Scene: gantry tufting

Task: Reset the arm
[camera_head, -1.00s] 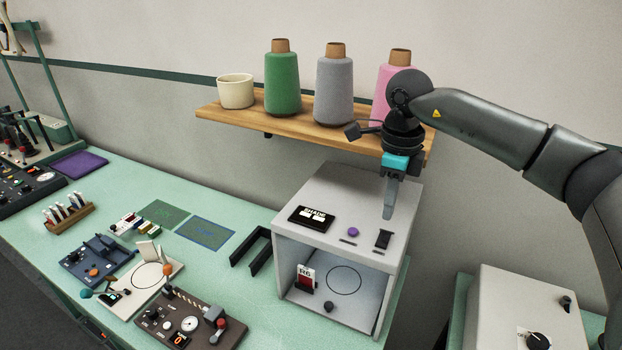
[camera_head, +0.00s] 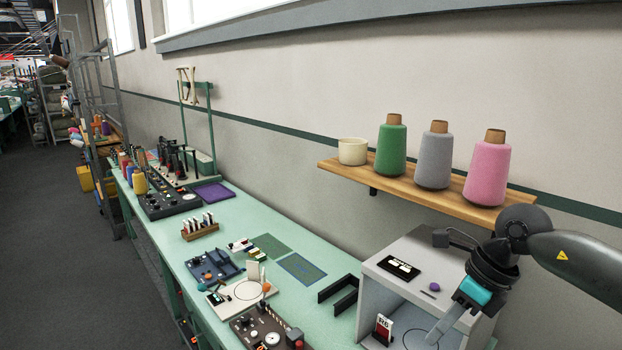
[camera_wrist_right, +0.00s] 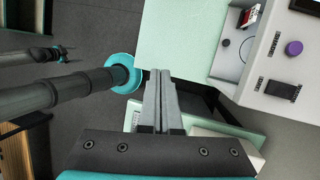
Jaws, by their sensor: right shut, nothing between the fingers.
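My right gripper (camera_head: 434,338) is at the lower right in the head view, in front of the grey box-shaped machine (camera_head: 403,262). In the right wrist view its two grey fingers (camera_wrist_right: 161,75) lie together with nothing between them, so it is shut and empty. My left gripper does not show in the head view.
A wooden shelf (camera_head: 405,186) holds a cream pot and green, grey and pink yarn cones above the machine. The green table (camera_head: 310,308) carries several control panels (camera_head: 215,266) and a black bracket (camera_head: 340,294). Open dark floor (camera_head: 75,240) lies to the left.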

